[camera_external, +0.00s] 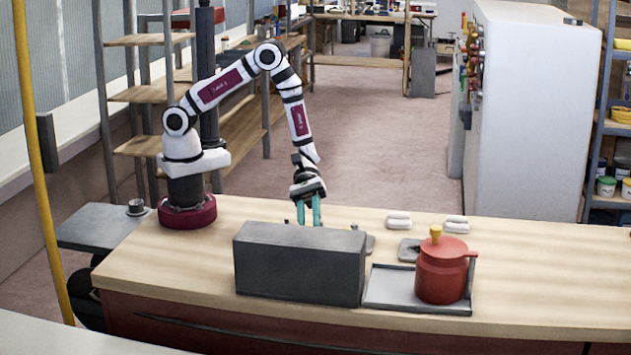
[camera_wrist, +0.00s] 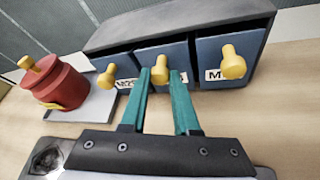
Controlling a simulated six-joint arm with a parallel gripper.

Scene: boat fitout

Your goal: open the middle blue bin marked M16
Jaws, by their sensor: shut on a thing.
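A dark grey cabinet (camera_external: 298,265) stands on the bench with its plain back to the external camera. In the wrist view its front holds three blue bins side by side, each with a yellow knob. The middle blue bin (camera_wrist: 180,55) has its label mostly hidden behind my fingers. My gripper (camera_wrist: 165,73) has its teal fingers shut on the middle yellow knob (camera_wrist: 160,66). In the external view my gripper (camera_external: 309,213) is behind the cabinet, its fingertips partly hidden. I cannot tell how far the middle bin is out.
The left bin (camera_wrist: 120,72) and right bin (camera_wrist: 213,52) flank the middle one, their labels partly readable. A red pot (camera_external: 441,270) stands on a grey tray (camera_external: 388,287) beside the cabinet. Small pale items (camera_external: 398,219) lie behind. The bench's right end is clear.

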